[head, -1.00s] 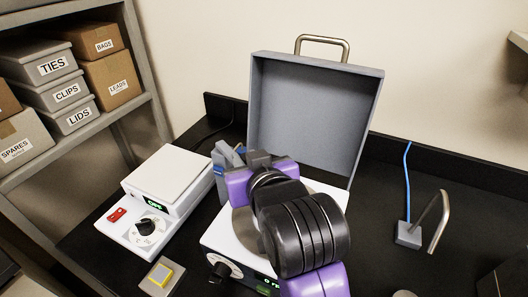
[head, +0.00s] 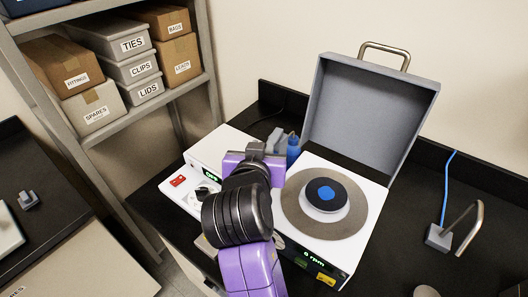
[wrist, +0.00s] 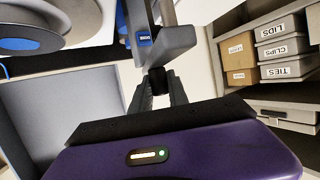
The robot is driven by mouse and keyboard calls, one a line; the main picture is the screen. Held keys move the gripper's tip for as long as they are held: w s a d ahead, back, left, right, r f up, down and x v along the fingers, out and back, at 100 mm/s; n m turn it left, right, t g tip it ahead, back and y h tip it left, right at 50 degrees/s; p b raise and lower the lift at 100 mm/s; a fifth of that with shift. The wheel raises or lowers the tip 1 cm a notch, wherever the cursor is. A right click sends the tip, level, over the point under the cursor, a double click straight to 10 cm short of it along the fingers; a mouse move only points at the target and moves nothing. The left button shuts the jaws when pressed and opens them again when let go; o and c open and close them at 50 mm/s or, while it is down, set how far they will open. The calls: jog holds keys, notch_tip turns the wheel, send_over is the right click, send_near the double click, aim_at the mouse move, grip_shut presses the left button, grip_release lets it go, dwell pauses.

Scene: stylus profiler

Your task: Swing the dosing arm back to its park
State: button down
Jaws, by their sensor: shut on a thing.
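The grey dosing arm (head: 276,140) is seen in part beside a blue post (head: 293,148), left of the open-lidded instrument; my gripper hides some of it. In the wrist view the dosing arm (wrist: 170,45) shows a small blue label and a dark knob (wrist: 157,80) below it. My gripper (wrist: 160,88) is shut on this knob. In the head view my gripper (head: 257,152) is over the gap between the white hotplate-like unit and the instrument. The instrument (head: 345,248) shows "0 rpm", and its round plate (head: 360,220) carries a dark disc with a blue centre.
The grey lid (head: 365,120) stands open behind the plate. A white unit with a dial (head: 222,148) is on the left. A bent metal rod on a grey base (head: 440,238) stands at right with a blue cable. Shelves with labelled boxes (head: 135,68) are at back left.

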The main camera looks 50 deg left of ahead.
jog(key=shift+s+a, duration=0.3)
jog(key=shift+a, duration=0.25)
jog(key=shift+s+a, duration=0.25)
jog(key=shift+a, duration=0.3)
jog(key=c, duration=1.3)
grip_release()
jog(key=shift+a, duration=0.1)
jog(key=shift+o, duration=0.2)
jog(key=b+v, duration=0.1)
jog(key=v, duration=0.6)
jog(key=shift+s+d+r, duration=0.1)
jog(key=shift+s+d, duration=0.05)
jog(key=shift+d, duration=0.1)
jog(key=shift+r, duration=0.1)
